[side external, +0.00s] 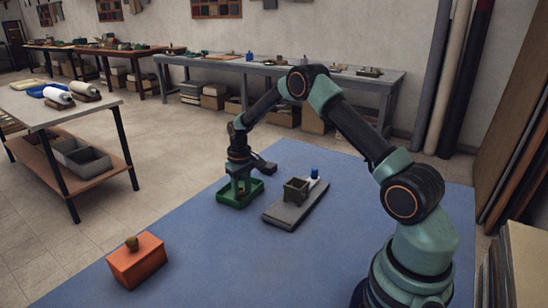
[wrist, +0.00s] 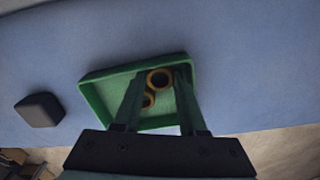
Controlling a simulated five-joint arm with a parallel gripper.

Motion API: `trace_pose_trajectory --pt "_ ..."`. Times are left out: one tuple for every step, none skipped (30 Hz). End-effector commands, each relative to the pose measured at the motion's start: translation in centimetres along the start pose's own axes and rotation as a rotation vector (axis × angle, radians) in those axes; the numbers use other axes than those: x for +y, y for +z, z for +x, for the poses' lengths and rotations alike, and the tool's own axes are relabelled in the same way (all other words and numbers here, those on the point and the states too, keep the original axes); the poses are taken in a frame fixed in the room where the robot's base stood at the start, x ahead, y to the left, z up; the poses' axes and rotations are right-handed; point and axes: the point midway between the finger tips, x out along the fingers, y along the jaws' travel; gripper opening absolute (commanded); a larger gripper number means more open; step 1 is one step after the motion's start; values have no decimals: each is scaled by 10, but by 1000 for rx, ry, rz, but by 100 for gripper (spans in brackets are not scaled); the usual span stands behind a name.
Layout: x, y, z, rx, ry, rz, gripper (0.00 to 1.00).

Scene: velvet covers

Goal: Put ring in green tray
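The green tray (side external: 256,190) stands on the blue mat, and in the wrist view its rim (wrist: 95,107) shows around my fingers. My gripper (side external: 239,200) points down into the tray. In the wrist view my gripper (wrist: 162,72) has its two fingers apart. A brass-coloured ring (wrist: 150,84) lies between the fingertips, within the tray's outline. A second ring (wrist: 152,104) lies just below it in the picture, partly hidden by the left finger. I cannot make out the rings in the side view. Whether a finger touches a ring is hard to tell.
Right of the tray, a grey board (side external: 309,210) carries a dark green container (side external: 296,191) and a blue-topped item (side external: 315,174). An orange box (side external: 137,262) with a brown knob stands at front left. A dark block (wrist: 40,110) lies left in the wrist view. Mat between is clear.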

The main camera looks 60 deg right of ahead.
Motion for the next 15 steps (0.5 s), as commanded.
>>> trace_pose_trajectory --pt "0 4 8 -9 -1 0 71" --pt "0 4 9 -9 -1 0 71" --pt "0 4 9 -10 -1 0 71" --pt "0 4 9 -10 -1 0 71" --pt "0 4 8 -10 -1 0 71" --pt "0 4 7 -10 -1 0 71" --pt "0 4 5 -10 -1 0 71" --pt "0 4 3 -10 -1 0 71" --pt "0 5 -1 -11 -1 0 71" --pt "0 4 -5 -10 -1 0 71" --pt "0 4 -10 -9 -1 0 71" --pt "0 3 -18 -8 -1 0 71" --pt "0 3 -24 -7 -1 0 71" --pt "0 2 -31 -5 0 0 71" --pt "0 3 -40 -5 0 0 71"
